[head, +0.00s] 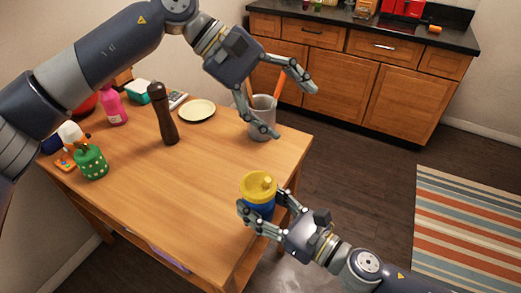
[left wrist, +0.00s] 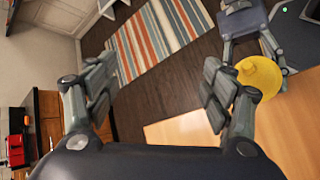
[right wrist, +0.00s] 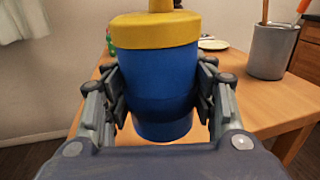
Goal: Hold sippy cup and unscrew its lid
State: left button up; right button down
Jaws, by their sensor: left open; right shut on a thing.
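The sippy cup (head: 259,209) has a blue body and a yellow lid (head: 258,185) with a spout. The lid is on the cup, and the cup looks upright near the table's front right corner. My right gripper (head: 262,217) is shut around the blue body; in the right wrist view the fingers press both sides of the cup (right wrist: 158,85). My left gripper (head: 295,112) is open and empty, above and beyond the cup near the grey utensil holder. In the left wrist view the yellow lid (left wrist: 260,78) shows to the right, outside the open fingers (left wrist: 160,95).
A grey utensil holder (head: 262,128) stands at the table's right edge, partly behind my left gripper. A pepper mill (head: 163,115), a plate (head: 197,111), a green dotted container (head: 91,162) and a pink bottle (head: 112,104) stand farther left. The wooden table's (head: 170,195) middle is clear.

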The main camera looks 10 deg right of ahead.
aim_at(261, 184)
pick_arm(q)
jog(key=s+a+f+m+y, duration=0.1)
jog(key=s+m+y, duration=0.1)
jog(key=m+y, duration=0.1)
jog(key=s+a+f+m+t+y, duration=0.1)
jog(key=s+a+f+m+y, duration=0.1)
jog(key=m+y, duration=0.1)
jog(key=s+a+f+m+t+y, duration=0.1)
jog(key=s+f+m+y, duration=0.1)
jog(key=m, duration=0.2)
jog(key=shift+a+f+y, duration=0.1)
jog(key=shift+a+y, duration=0.05)
jog(key=shift+y, duration=0.25)
jog(key=shift+w+a+f+m+t, duration=0.1)
jog(key=shift+a+f+m+t, duration=0.05)
jog(key=shift+a+m+t, duration=0.2)
jog(key=shift+f+y, duration=0.3)
notch_tip(261, 184, down, 7)
jog(key=shift+f, duration=0.15)
jog(key=c, duration=1.1)
